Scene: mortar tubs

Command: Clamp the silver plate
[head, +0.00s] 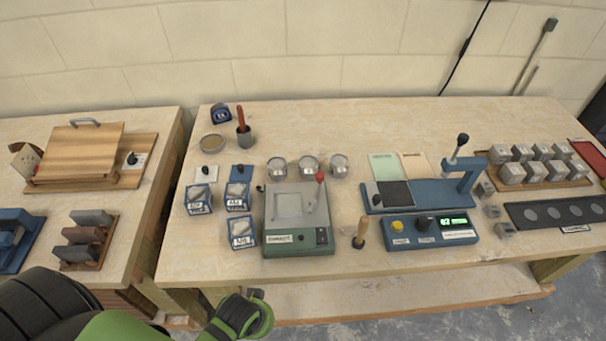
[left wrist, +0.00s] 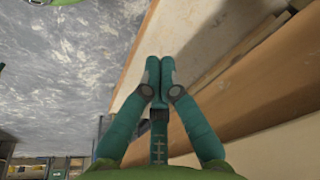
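A flat silver-grey square plate (head: 289,204) lies on top of a green machine (head: 298,242), which I take to be the clamp. A lever with a red knob (head: 320,178) stands upright at the machine's right side. My left gripper (head: 258,312) is in front of the table's front edge, below and apart from the machine. In the left wrist view its two fingertips (left wrist: 160,75) are together with nothing seen between them. My right gripper is in neither view.
Three blue-based boxes (head: 240,232) stand left of the machine, and round tins (head: 308,166) behind it. A wooden-handled tool (head: 360,233) and a blue device with a display (head: 430,230) are to its right. The table's front strip is mostly clear.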

